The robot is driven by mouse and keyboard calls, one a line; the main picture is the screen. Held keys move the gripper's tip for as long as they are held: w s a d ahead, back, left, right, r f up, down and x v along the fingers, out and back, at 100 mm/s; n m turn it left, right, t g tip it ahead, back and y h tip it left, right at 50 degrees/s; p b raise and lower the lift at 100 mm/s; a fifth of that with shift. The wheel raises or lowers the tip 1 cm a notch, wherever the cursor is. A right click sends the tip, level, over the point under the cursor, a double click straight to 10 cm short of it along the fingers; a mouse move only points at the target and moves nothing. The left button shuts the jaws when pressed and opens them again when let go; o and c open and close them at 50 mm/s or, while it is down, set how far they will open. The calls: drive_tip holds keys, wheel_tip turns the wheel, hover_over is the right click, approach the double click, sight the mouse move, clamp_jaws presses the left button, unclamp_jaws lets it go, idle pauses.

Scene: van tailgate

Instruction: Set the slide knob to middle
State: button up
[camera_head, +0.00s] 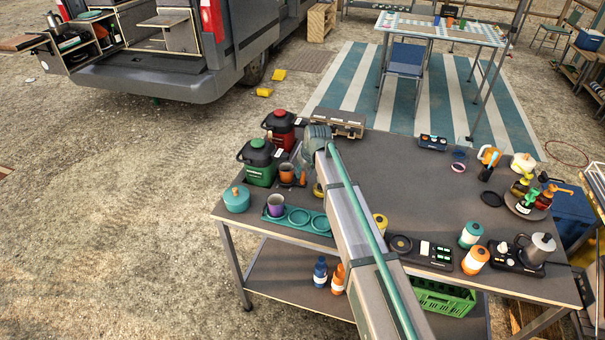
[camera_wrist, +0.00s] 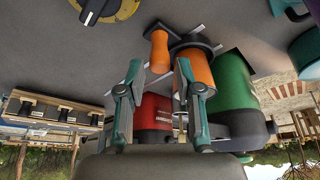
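I cannot make out the slide knob for certain in either view. A dark panel with small light controls (camera_head: 436,254) lies at the table's front edge, right of my arm. A small dark box with blue marks (camera_head: 433,142) lies at the back edge.
A case (camera_head: 339,123) lies behind. A teal tray (camera_head: 322,226) holds a purple cup (camera_head: 276,205). The table's middle right of my arm is clear.

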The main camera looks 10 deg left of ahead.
sight(303, 174)
drive_tip(key=shift+p+x, duration=0.45)
drive_tip(key=shift+x, duration=1.55)
clamp_jaws()
